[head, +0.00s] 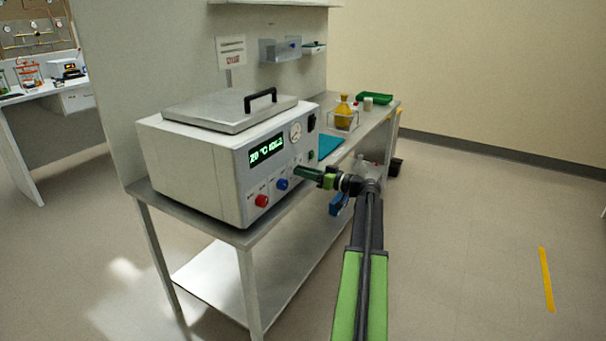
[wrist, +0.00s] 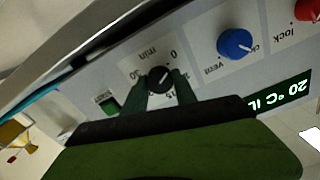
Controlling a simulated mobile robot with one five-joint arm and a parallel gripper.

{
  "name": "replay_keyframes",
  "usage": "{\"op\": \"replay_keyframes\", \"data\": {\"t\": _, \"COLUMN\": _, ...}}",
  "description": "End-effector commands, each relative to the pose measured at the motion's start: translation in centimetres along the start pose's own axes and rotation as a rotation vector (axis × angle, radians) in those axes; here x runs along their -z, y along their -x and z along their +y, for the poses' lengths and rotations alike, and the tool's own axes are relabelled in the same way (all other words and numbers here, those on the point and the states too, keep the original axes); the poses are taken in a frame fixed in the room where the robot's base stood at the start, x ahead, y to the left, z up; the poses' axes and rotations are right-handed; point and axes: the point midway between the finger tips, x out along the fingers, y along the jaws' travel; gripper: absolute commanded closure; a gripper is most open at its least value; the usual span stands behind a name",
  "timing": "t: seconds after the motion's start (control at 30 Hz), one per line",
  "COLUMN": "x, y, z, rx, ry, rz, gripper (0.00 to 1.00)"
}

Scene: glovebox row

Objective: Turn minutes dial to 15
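The minutes dial (wrist: 160,79) is a small black knob with a white mark on the front panel, which appears upside down in the wrist view. Printed around it are "min", 0, 15 and 30; the 15 is partly covered by a finger. My gripper (wrist: 160,88) has one finger on each side of the dial. I cannot tell whether the fingers press on it. In the head view my gripper (head: 298,172) is at the panel's lower right and hides the dial. The panel belongs to a white lidded bath (head: 190,165) on a bench.
A blue vent knob (wrist: 235,44) and a red lock knob (wrist: 308,9) are in the same row. A green switch (wrist: 108,104) is on the dial's other side. The lit display (head: 266,149) is above the knobs.

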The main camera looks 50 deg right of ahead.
Motion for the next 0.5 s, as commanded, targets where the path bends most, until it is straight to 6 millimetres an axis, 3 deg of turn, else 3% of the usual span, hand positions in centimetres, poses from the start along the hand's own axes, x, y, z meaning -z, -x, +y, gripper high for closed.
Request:
{"op": "replay_keyframes", "data": {"t": 0.17, "x": 0.0, "y": 0.0, "z": 0.0, "rx": 0.001, "ry": 0.0, "rz": -0.001, "gripper": 1.0}}
{"op": "replay_keyframes", "data": {"t": 0.2, "x": -0.6, "y": 0.0, "z": -2.0, "rx": 0.002, "ry": 0.0, "rz": -0.001, "gripper": 1.0}}
{"op": "replay_keyframes", "data": {"t": 0.27, "x": -0.2, "y": 0.0, "z": -0.7, "rx": 0.002, "ry": -0.001, "rz": -0.001, "gripper": 1.0}}
{"op": "replay_keyframes", "data": {"t": 0.5, "x": 0.0, "y": 0.2, "z": -0.1, "rx": 0.004, "ry": -0.044, "rz": 0.0, "gripper": 1.0}}
